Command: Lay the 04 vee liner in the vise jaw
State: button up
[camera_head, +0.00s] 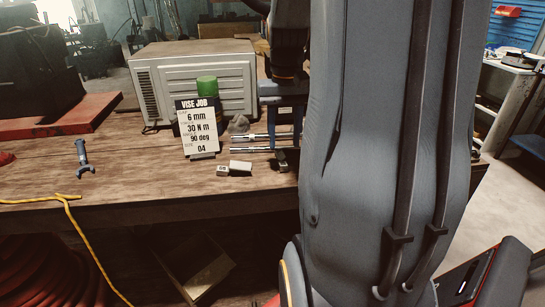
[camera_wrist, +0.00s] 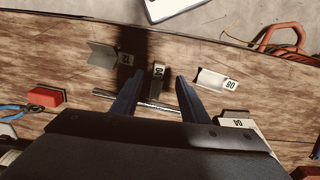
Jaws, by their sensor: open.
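The 04 vee liner (camera_wrist: 159,70) is a small dark piece with a pale end marked 04. It lies on the wooden bench between my gripper's fingertips in the wrist view, slightly beyond them. In the head view the liner (camera_head: 282,160) shows just below the blue fingers. My gripper (camera_wrist: 157,85) is open and empty, with one finger on each side of the liner. In the head view my gripper (camera_head: 284,142) points down over the bench. I cannot make out the vise jaw in either view.
An 08 liner (camera_wrist: 211,79) and a 12 liner (camera_wrist: 104,55) flank the 04 piece. Chrome rods (camera_head: 262,136) lie behind it. The job card (camera_head: 197,127) reads 04. A red block (camera_wrist: 45,96) lies at left in the wrist view. The bench's front-left is mostly clear.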

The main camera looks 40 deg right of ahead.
aim_at(283, 165)
jog(key=shift+d, duration=0.3)
notch_tip(283, 165, down, 2)
jog(key=shift+f, duration=0.15)
jog(key=shift+a+f+p, duration=0.15)
jog(key=shift+f+p, duration=0.35)
jog(key=shift+f, duration=0.8)
jog(key=shift+a+f+p, duration=0.1)
jog(key=shift+f+p, duration=0.35)
jog(key=shift+f, duration=0.85)
grip_shut()
jog(key=shift+r, duration=0.1)
